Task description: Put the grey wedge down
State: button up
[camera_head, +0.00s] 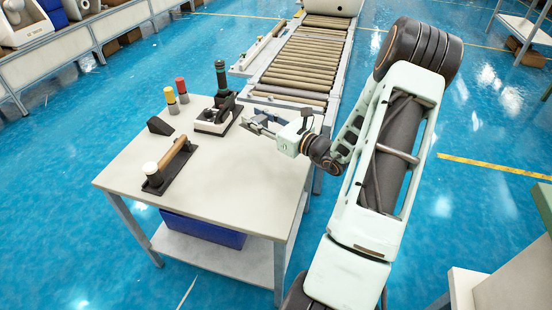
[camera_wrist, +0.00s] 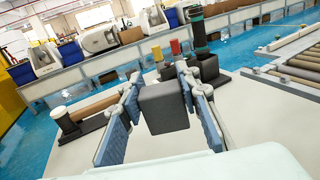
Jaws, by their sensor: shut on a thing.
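The grey wedge (camera_wrist: 165,108) is in my gripper (camera_wrist: 162,82), seen close up in the wrist view. The blue-padded fingers press on its left and right sides. One flat face of it is turned to the wrist camera. In the head view my gripper (camera_head: 262,127) is over the far right corner of the white table (camera_head: 235,180), beside the black device. The wedge is hard to make out there. I cannot tell whether its underside touches the table.
A black device with an upright handle (camera_head: 216,115), a yellow-topped post (camera_head: 171,100), a red-topped post (camera_head: 182,90), a dark wedge-shaped block (camera_head: 159,126) and a brown roller on a black stand (camera_head: 170,162) are on the table. Its near right part is clear. A roller conveyor (camera_head: 300,70) lies behind.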

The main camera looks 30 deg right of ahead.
jog(key=s+f, duration=0.1)
jog(key=s, duration=0.1)
jog(key=s+d+f+b, duration=0.1)
jog(key=s+f, duration=0.1)
jog(key=s+d+f+b, duration=0.1)
jog(key=f, duration=0.1)
jog(key=shift+s+d+f, duration=0.1)
jog(key=shift+s+f, duration=0.05)
jog(key=shift+s, duration=0.25)
jog(key=shift+s+d+f, duration=0.15)
jog(key=shift+s+f, duration=0.15)
jog(key=shift+f, duration=0.2)
jog(key=shift+s+d+f+b, duration=0.15)
jog(key=shift+f+b, duration=0.15)
jog(key=shift+f, duration=0.35)
jog(key=shift+s+f+b, duration=0.2)
jog(key=shift+f+b, duration=0.1)
jog(key=shift+f, duration=0.4)
jog(key=shift+s+d+f+b, duration=0.15)
jog(key=shift+f+b, duration=0.15)
jog(key=shift+f, duration=0.35)
jog(key=shift+a, duration=0.1)
jog(key=shift+f, duration=0.25)
jog(key=o, duration=1.3)
jog(key=shift+r, duration=0.1)
jog(key=shift+c, duration=0.2)
